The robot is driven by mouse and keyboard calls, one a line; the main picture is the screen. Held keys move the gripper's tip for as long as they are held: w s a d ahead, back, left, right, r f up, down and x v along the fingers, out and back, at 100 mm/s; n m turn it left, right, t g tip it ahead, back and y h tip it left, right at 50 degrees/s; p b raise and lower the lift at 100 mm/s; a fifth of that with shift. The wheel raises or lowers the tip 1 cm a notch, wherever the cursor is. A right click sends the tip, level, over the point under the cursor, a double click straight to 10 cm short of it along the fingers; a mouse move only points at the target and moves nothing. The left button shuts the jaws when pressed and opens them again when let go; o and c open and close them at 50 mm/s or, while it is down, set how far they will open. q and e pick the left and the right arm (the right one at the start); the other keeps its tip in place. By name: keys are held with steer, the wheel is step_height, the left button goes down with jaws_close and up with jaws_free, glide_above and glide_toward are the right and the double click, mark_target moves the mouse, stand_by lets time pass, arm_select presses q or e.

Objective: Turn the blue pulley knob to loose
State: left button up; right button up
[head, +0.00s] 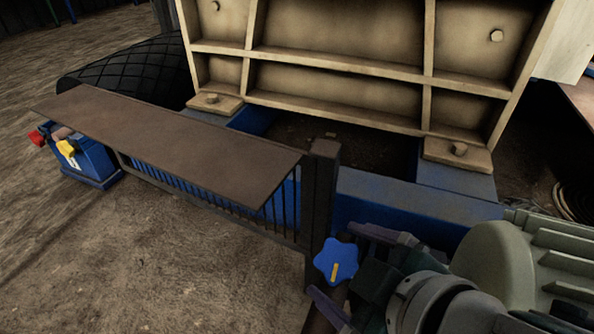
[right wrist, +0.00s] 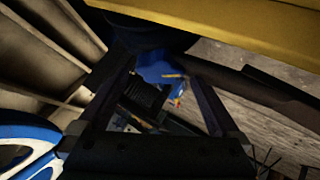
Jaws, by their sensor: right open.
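The blue pulley knob (head: 336,253) is a lobed star knob with a yellow mark, which sits on its lower part in the head view. It is near the post at the end of the guard. My right gripper (head: 341,264) is open, with one finger at the upper right of the knob and the other below it. In the right wrist view, the knob (right wrist: 158,68) shows between the two spread fingers, near their tips. I cannot tell whether either finger touches it. No loose or tight label can be read. My left gripper is not in view.
A brown guard plate (head: 180,138) over a barred rail ends at a dark post (head: 321,190) close to the knob. Behind it are a blue frame (head: 390,205) and a beige ribbed housing (head: 335,75). A blue box (head: 95,165) with red and yellow knobs stands left.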

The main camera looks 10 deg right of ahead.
steer(key=shift+b+x, duration=0.55)
steer(key=shift+x, duration=0.6)
steer(key=shift+w+f, duration=0.1)
steer(key=shift+f, duration=0.05)
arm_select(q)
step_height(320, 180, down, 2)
